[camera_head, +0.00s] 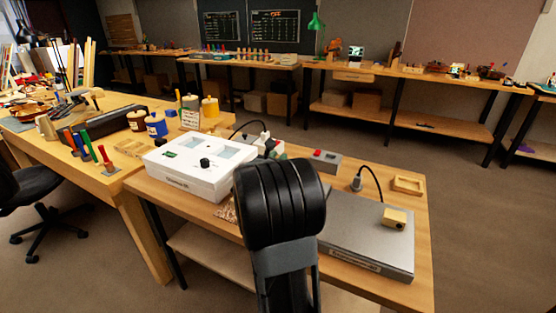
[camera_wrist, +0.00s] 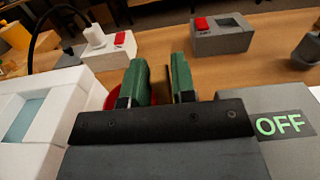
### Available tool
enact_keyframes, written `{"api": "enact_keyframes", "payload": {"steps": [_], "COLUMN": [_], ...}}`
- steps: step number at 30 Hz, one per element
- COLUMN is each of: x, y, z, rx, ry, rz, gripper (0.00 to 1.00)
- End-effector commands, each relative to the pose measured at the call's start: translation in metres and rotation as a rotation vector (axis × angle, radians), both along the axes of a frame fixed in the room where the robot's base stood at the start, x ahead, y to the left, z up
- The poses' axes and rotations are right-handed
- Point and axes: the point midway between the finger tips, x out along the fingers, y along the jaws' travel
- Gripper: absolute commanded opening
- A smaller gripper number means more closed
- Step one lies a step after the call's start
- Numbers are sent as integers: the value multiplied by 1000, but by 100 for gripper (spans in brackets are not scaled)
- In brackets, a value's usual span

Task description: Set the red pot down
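A red rounded rim, likely the red pot (camera_wrist: 106,99), shows low beside the left finger.
A white box (camera_head: 205,165) is left of my arm, and a grey flat unit (camera_head: 360,237) is to its right. A grey box with a red button (camera_head: 326,160), a wooden tray (camera_head: 408,185) and cables lie behind. Bare wood shows around the tray.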

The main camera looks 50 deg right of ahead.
Motion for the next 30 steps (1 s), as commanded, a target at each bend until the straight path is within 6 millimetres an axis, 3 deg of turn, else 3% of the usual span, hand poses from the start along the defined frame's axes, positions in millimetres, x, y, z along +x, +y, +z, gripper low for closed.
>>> {"api": "enact_keyframes", "payload": {"steps": [5,16,30], "x": [0,0,-24], "y": [0,2,85], "z": [0,6,5], "rx": [0,0,0], "ry": [0,0,1], "rz": [0,1,3], "gripper": [42,42,42]}}
